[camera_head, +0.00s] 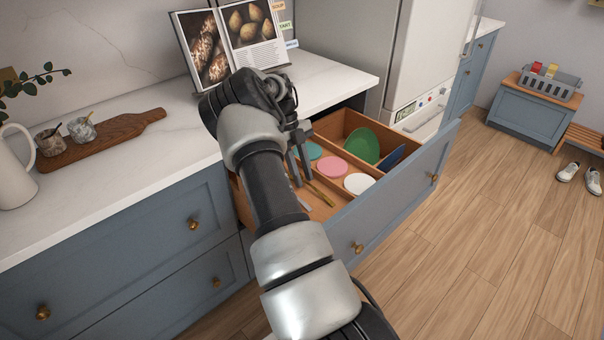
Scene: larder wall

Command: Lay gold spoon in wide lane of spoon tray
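My gripper (299,180) points down into the open drawer, with its fingertips low over the front left section. A thin gold utensil (322,194), which looks like the gold spoon, lies right beside the fingertips; I cannot tell whether they touch or grip it. Its far end is hidden by my gripper. A silver utensil (304,203) lies to its left, partly behind my arm. Wooden partitions divide the drawer; the spoon tray's lanes are mostly hidden by my arm, and I cannot tell which lane is wide.
The same drawer (392,205) holds a pink disc (332,167), a white disc (359,184), a teal disc (311,150), a green plate (362,146) and a blue plate (391,158). An open cookbook (252,48) stands on the counter (330,76) behind my gripper.

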